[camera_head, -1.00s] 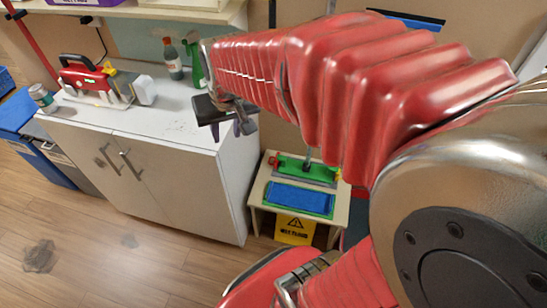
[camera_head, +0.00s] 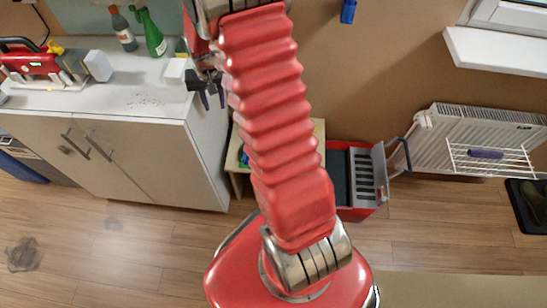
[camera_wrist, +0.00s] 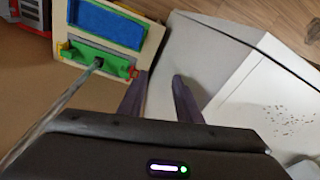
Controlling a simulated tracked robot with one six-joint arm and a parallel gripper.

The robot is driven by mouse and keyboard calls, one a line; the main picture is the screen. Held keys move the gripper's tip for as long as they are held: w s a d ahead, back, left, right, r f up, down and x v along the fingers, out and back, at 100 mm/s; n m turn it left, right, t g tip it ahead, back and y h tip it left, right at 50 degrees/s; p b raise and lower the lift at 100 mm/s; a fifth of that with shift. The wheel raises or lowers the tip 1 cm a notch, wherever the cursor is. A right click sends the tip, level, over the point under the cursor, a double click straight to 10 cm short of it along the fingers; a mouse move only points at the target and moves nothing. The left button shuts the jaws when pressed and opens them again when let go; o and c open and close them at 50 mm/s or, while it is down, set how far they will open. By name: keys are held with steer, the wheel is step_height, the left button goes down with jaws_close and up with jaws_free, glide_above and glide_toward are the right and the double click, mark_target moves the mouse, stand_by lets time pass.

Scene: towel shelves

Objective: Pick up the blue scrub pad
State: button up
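A flat blue pad (camera_wrist: 108,22), which looks like the blue scrub pad, lies on a small cream table (camera_wrist: 152,45) at the top left of the wrist view. A green piece (camera_wrist: 90,55) with a thin handle sits beside it. In the head view my arm covers most of this small table (camera_head: 235,165), and the pad is almost wholly hidden. My gripper (camera_head: 213,100) is at the cabinet's right front corner. In the wrist view my gripper (camera_wrist: 158,98) has its two dark fingers apart, with nothing between them. The pad is apart from the fingers.
A radiator (camera_head: 480,140) is further right. Front floor is mostly clear.

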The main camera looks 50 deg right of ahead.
steer(key=d+f+m, duration=0.1)
steer(key=d+f, duration=0.2)
steer(key=f, duration=0.8)
steer(key=s+d+f+m+g, duration=0.1)
steer(key=d+f, duration=0.3)
steer(key=f, duration=0.7)
steer(key=shift+s+d+m+g, duration=0.25)
steer(key=shift+s+m+g, duration=0.05)
steer(key=shift+m, duration=0.2)
steer(key=shift+f, duration=0.1)
steer(key=shift+f, duration=4.25)
steer(key=shift+w+f, duration=0.1)
steer(key=shift+f, duration=2.5)
steer(key=shift+c, duration=0.4)
jaws_close()
